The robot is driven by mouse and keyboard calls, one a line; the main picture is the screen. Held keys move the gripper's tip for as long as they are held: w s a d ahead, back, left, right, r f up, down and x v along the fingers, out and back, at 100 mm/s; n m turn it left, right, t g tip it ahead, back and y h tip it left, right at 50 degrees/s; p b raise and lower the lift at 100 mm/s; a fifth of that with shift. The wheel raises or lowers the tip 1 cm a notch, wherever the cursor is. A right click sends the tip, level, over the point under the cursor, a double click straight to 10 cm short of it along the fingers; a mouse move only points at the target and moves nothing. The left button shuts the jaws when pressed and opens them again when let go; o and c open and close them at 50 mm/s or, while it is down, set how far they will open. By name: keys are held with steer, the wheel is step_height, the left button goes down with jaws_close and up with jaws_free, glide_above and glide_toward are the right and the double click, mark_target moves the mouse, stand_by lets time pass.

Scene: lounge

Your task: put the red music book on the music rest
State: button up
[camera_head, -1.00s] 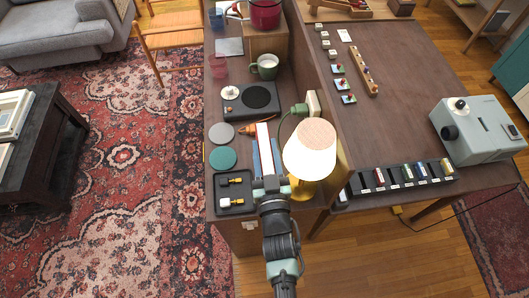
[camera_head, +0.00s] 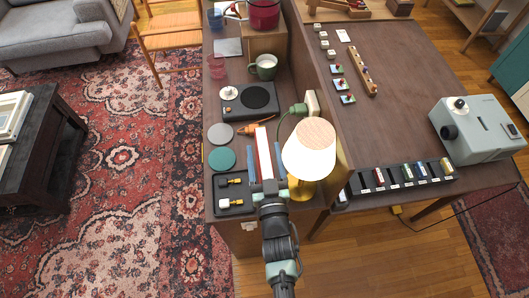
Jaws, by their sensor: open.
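A narrow upright red and white thing (camera_head: 263,153), which looks like the red music book seen edge-on, stands near the front of the narrow shelf top. My gripper (camera_head: 264,160) reaches in from the front. Its two blue-grey fingers are open, one on each side of the book, with a small gap showing on each side. The book's far end extends a little past the fingertips. What supports the book underneath is hidden by my gripper. I cannot make out the music rest.
A lit lamp (camera_head: 309,152) stands close to the right of my gripper. A black tray (camera_head: 234,208) with small fittings lies to the left, with a teal disc (camera_head: 222,160) and a grey disc (camera_head: 220,134) behind it. A black speaker box (camera_head: 248,100) is farther back.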

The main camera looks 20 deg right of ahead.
steer(key=shift+r, duration=0.1)
steer(key=b+v, duration=0.2)
steer(key=v, duration=1)
steer(key=shift+r, duration=0.15)
